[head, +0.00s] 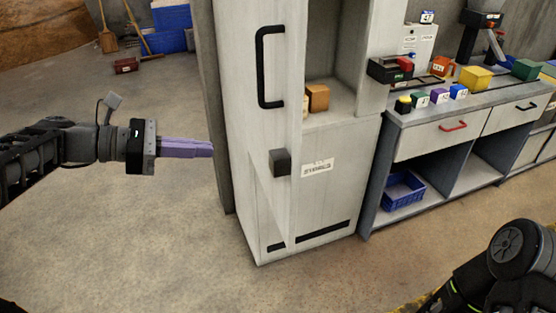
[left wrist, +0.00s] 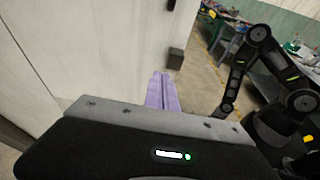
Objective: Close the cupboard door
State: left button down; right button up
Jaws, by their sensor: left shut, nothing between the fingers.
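The tall pale cupboard (head: 340,205) stands in the middle of the head view. Its door (head: 245,120) is open, with a black bar handle (head: 270,67) on its face. Beside it the interior shows a shelf with a brown box (head: 317,98). My right gripper is hidden.
A workbench (head: 440,115) with drawers, coloured blocks and a blue basket (head: 403,190) stands right of the cupboard. Blue crates (head: 170,28) and a broom (head: 106,38) are at the back left. My right arm fills the lower right corner. The floor in front is clear.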

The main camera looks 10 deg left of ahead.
pick_arm(q)
jog(key=p+x, duration=0.2)
jog(key=x, duration=1.2)
jog(key=shift+d+r, duration=0.2)
jog(key=shift+r, duration=0.2)
jog(key=shift+d+n, duration=0.1)
jog(key=shift+n, duration=0.2)
